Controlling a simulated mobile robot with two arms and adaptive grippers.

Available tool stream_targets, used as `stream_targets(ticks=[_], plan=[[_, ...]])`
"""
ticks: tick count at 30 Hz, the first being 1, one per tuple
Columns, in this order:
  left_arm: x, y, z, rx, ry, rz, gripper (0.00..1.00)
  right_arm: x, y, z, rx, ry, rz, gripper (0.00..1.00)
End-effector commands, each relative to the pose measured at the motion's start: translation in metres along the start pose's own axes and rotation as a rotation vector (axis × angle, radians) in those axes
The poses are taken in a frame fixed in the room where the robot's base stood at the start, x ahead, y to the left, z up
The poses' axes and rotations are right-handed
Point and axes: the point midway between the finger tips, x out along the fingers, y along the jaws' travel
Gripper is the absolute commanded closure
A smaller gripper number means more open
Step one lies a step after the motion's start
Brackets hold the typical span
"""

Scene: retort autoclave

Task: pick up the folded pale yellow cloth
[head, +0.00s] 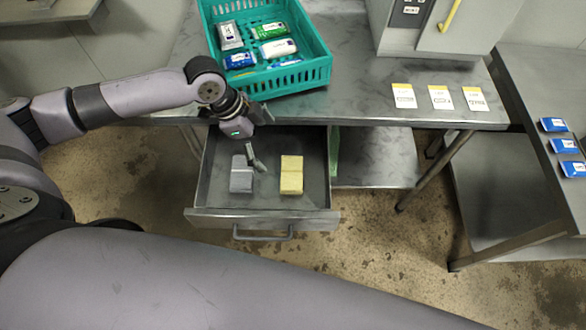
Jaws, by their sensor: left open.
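The folded pale yellow cloth (291,175) lies in the open drawer (317,213), right of its middle. A folded grey cloth (240,174) lies to its left, with a gap between them. My left gripper (257,160) reaches down into the drawer from the table edge. It is open and empty, between the two cloths and nearer the grey one. I cannot tell whether it touches the grey cloth. The yellow cloth is in full view. My right gripper is not in view.
A teal crate (305,76) with several packets stands on the metal table above the drawer. Three labelled cards (439,97) lie on the table to the right, before a grey machine (425,40). Blue packets (563,146) lie on the right table. The drawer's front handle (263,236) faces me.

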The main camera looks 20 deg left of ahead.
Motion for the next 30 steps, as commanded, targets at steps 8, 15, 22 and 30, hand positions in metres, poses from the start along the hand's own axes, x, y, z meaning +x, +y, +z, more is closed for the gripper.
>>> stream_targets(ticks=[8, 15, 22, 30], plan=[[0.061, 0.002, -0.002, 0.001, 0.000, 0.004, 0.00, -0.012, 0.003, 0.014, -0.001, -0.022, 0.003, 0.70], [0.099, 0.001, -0.001, 0.000, 0.000, 0.002, 0.00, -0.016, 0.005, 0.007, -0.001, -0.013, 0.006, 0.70], [0.113, 0.000, -0.002, 0.001, 0.000, 0.001, 0.00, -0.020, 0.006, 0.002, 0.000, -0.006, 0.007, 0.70], [0.149, -0.002, -0.002, 0.001, 0.001, 0.001, 0.00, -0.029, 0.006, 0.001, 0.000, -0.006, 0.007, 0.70]])
